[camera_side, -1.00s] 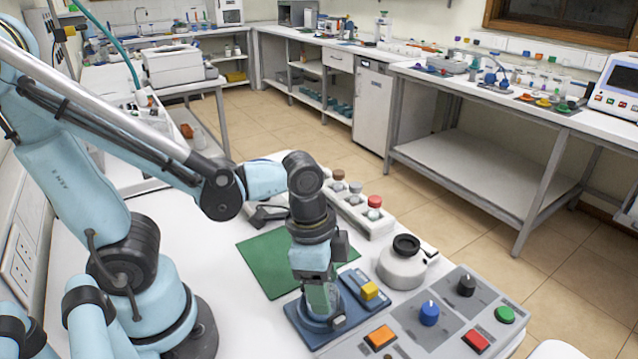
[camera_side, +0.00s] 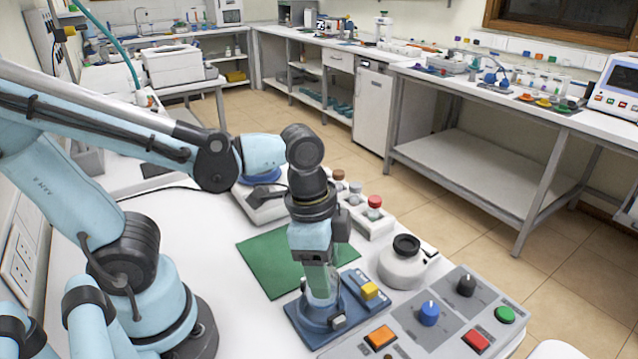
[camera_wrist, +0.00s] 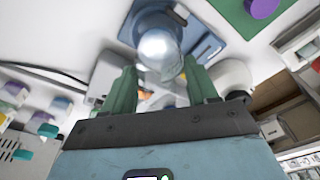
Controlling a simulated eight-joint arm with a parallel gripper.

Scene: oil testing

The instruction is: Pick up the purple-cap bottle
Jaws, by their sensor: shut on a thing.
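My gripper (camera_side: 321,284) points down over the blue device (camera_side: 306,328), its green fingers shut on a clear glass vessel (camera_side: 322,297). In the wrist view the vessel (camera_wrist: 158,54) shows as a shiny round shape between the two fingers (camera_wrist: 163,90), above the blue plate. I cannot tell whether it still touches the device. A purple round top (camera_wrist: 264,7) shows at the upper edge of the wrist view, over the green mat; its body is not clear. No purple-cap bottle can be made out in the side view, where my gripper covers part of the mat.
The green mat (camera_side: 265,266) lies left of the device. A white rack (camera_side: 376,222) with brown-, grey- and red-capped bottles stands behind. A white round instrument (camera_side: 402,268) and a control panel (camera_side: 440,315) with knobs stand to the right. Bare table lies left of the mat.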

